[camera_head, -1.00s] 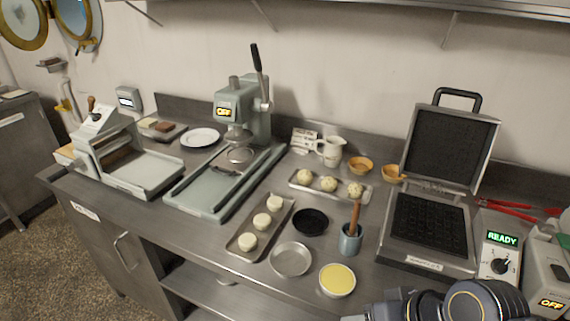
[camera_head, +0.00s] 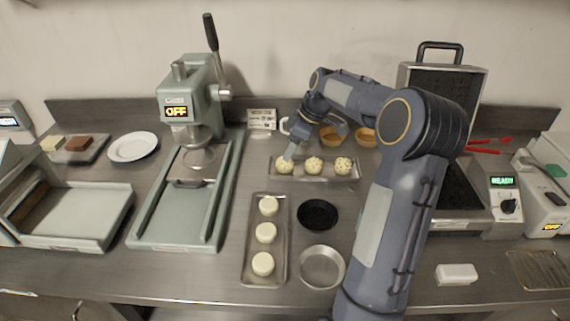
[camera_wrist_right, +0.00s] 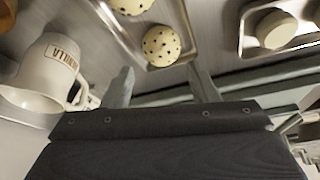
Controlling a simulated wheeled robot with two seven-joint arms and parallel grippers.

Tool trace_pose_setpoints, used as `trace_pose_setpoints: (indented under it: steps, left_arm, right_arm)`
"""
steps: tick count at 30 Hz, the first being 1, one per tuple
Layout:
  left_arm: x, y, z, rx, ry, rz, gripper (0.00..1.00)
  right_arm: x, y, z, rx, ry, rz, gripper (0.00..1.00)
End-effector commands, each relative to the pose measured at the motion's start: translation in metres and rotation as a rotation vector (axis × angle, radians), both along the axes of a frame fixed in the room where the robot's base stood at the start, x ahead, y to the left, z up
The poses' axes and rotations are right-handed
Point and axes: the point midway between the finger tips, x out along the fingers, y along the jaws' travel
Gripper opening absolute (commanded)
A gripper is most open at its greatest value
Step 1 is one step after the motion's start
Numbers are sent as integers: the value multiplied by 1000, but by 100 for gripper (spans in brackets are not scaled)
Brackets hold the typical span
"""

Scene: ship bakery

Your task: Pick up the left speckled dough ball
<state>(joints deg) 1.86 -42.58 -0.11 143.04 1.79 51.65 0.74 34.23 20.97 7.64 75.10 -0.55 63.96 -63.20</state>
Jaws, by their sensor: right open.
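The left speckled dough ball (camera_head: 284,166) sits at the left end of a small metal tray (camera_head: 328,177). The middle speckled ball (camera_head: 313,165) and the right speckled ball (camera_head: 343,165) sit beside it. My right gripper (camera_head: 290,153) is at the left ball, its fingertips close by its upper side. In the right wrist view my right gripper (camera_wrist_right: 163,78) is open, and a speckled ball (camera_wrist_right: 161,45) at the tray's end lies just beyond the gap between its fingers. Contact cannot be told. My left gripper is out of view.
A long tray (camera_head: 250,240) of plain dough pieces and a black round dish (camera_head: 318,214) stand in front. A white mug (camera_wrist_right: 48,75) is close to the gripper in the wrist view. The press (camera_head: 190,105) stands to the left, the waffle iron (camera_head: 450,82) to the right.

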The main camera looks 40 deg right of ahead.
Motion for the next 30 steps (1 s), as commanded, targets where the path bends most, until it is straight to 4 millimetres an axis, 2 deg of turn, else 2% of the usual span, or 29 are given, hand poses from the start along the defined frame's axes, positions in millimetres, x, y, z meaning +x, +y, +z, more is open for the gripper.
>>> trace_pose_setpoints:
  steps: [9, 13, 19, 20, 26, 30]
  left_arm:
    - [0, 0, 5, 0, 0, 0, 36]
    - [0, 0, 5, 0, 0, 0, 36]
    - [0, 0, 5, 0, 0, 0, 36]
    - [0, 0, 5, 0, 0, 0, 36]
    - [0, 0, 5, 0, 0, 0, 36]
    - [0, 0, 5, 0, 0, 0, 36]
  right_arm:
    - [6, 7, -44, 2, 1, 1, 54]
    - [9, 9, -52, 1, 0, 0, 54]
    - [10, 9, -53, 0, 0, -1, 54]
    - [10, 9, -53, 0, 0, -1, 52]
    - [10, 9, -53, 0, 0, -1, 26]
    - [10, 9, -52, 1, -1, -1, 24]
